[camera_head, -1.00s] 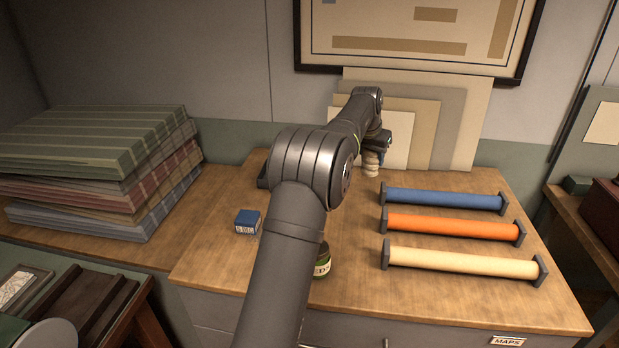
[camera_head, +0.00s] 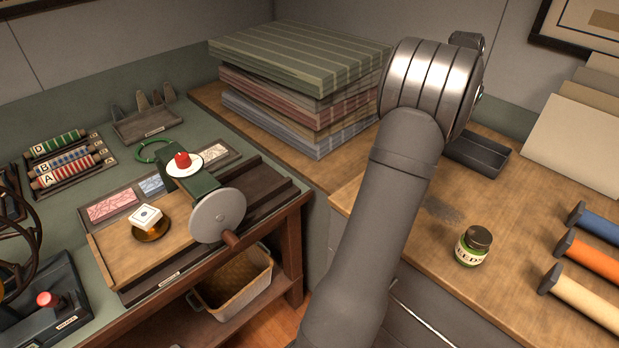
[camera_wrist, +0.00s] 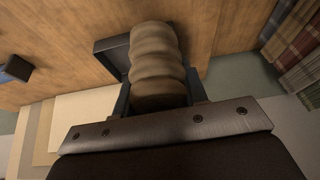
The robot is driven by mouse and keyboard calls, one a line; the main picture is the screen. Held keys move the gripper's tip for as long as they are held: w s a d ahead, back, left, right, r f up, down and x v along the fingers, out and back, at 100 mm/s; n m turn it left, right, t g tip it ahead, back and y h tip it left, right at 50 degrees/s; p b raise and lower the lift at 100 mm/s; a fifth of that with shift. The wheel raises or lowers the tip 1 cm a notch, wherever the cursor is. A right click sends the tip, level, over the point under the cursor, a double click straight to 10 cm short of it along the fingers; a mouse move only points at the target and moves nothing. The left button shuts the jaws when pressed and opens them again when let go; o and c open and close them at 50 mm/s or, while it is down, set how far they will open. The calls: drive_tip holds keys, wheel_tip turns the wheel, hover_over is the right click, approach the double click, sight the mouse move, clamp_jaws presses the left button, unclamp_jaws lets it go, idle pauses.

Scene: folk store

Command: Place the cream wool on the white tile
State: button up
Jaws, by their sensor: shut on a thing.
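The cream wool (camera_wrist: 157,65) is a ridged, shaded beige bundle in the wrist view. My gripper (camera_wrist: 159,82) is shut on it, with a dark finger on each side. In the head view my arm hides the gripper and the wool. A small white square block (camera_head: 146,216) with a dark emblem sits on a round brass dish on the green bench at left. I cannot tell whether it is the white tile; no other plain white tile is clear.
A dark open tray (camera_head: 478,154) lies on the wooden cabinet, near the wool in the wrist view. A green jar (camera_head: 472,247) and coloured rolls (camera_head: 590,255) stand right. Folded cloths (camera_head: 305,80) are stacked behind. The bench holds a hand-wheel device (camera_head: 217,215) and spools (camera_head: 66,163).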

drive_tip(key=w+a+r+n+t+y, duration=0.1)
drive_tip(key=a+n, duration=0.3)
drive_tip(key=a, duration=1.7)
drive_tip(key=a+r+n+y, duration=0.15)
drive_tip(key=a+n, duration=0.25)
drive_tip(key=a, duration=1.7)
drive_tip(key=s+a+n+y, duration=0.1)
drive_tip(key=s+a+n, duration=0.1)
drive_tip(key=s+a, duration=0.4)
drive_tip(key=s+a+f+n+y, duration=0.1)
drive_tip(key=s+a+n, duration=0.1)
drive_tip(key=s+a, duration=0.5)
drive_tip(key=s+a+n+y, duration=0.1)
drive_tip(key=s+a+n, duration=0.2)
drive_tip(key=s+a, duration=0.4)
drive_tip(key=shift+s+a+f+g, duration=0.1)
drive_tip(key=shift+a+g, duration=0.05)
drive_tip(key=shift+a, duration=1.75)
drive_tip(key=shift+s+a+f+g, duration=0.1)
drive_tip(key=shift+a+g, duration=0.05)
drive_tip(key=shift+a, duration=1.7)
drive_tip(key=s+a+f, duration=0.4)
drive_tip(key=a+f, duration=0.3)
drive_tip(key=a, duration=0.4)
hover_over(143, 212)
drive_tip(key=shift+f, duration=1.95)
drive_tip(key=shift+f, duration=0.1)
drive_tip(key=o, duration=0.9)
